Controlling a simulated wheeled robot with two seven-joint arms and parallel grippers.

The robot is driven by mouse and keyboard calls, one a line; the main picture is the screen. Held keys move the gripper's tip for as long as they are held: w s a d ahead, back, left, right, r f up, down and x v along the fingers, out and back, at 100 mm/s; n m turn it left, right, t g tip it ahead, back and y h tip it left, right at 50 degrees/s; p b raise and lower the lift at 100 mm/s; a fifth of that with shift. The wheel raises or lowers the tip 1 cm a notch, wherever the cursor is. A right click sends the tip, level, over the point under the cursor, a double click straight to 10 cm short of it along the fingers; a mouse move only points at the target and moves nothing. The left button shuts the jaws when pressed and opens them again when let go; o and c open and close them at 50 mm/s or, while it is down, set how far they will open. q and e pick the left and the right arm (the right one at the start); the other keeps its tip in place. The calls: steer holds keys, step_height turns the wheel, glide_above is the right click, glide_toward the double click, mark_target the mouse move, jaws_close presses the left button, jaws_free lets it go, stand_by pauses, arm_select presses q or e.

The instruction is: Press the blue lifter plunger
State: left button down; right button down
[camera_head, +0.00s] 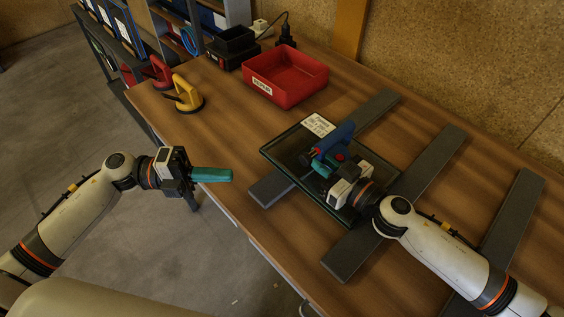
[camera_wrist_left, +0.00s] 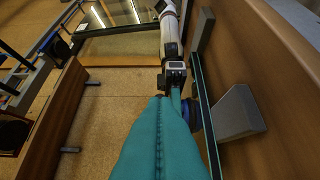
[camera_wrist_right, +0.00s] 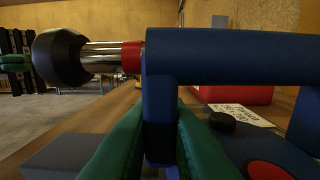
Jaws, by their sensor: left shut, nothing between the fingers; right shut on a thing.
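The blue lifter (camera_head: 336,138) sits on the dark glass pane (camera_head: 283,152), near a white label. In the right wrist view its blue handle (camera_wrist_right: 235,57) runs across the top. Its plunger has a black knob (camera_wrist_right: 60,57) at the left, with a bare silver shaft and a red ring showing. My right gripper (camera_head: 322,168) is shut on the lifter, its teal fingers on both sides of a blue post. My left gripper (camera_head: 229,175) is shut and empty, left of the pane, off the table's front edge. Part of the lifter (camera_wrist_left: 191,114) shows beyond the left fingers.
Grey slats (camera_head: 428,172) lie across the wooden table, some under the pane. A red bin (camera_head: 286,76) stands behind. A yellow lifter (camera_head: 187,97) and a red lifter (camera_head: 160,72) sit at the far left. Free space lies between my left gripper and the pane.

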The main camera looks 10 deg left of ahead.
arm_select(q)
steer(key=shift+d, duration=0.1)
glide_toward(300, 157)
steer(key=s+d, duration=0.3)
steer(key=d, duration=0.3)
steer(key=shift+w+d+f, duration=0.2)
steer(key=shift+w+d, duration=0.15)
steer(key=shift+w, duration=0.35)
steer(key=shift+w+d+f, duration=0.25)
steer(key=shift+w+d, duration=0.05)
steer(key=shift+w, duration=0.45)
steer(key=shift+w+d, duration=0.45)
steer(key=shift+w, duration=0.25)
steer(key=shift+w+d, duration=0.45)
steer(key=shift+w, duration=0.25)
steer(key=shift+s+a, duration=0.1)
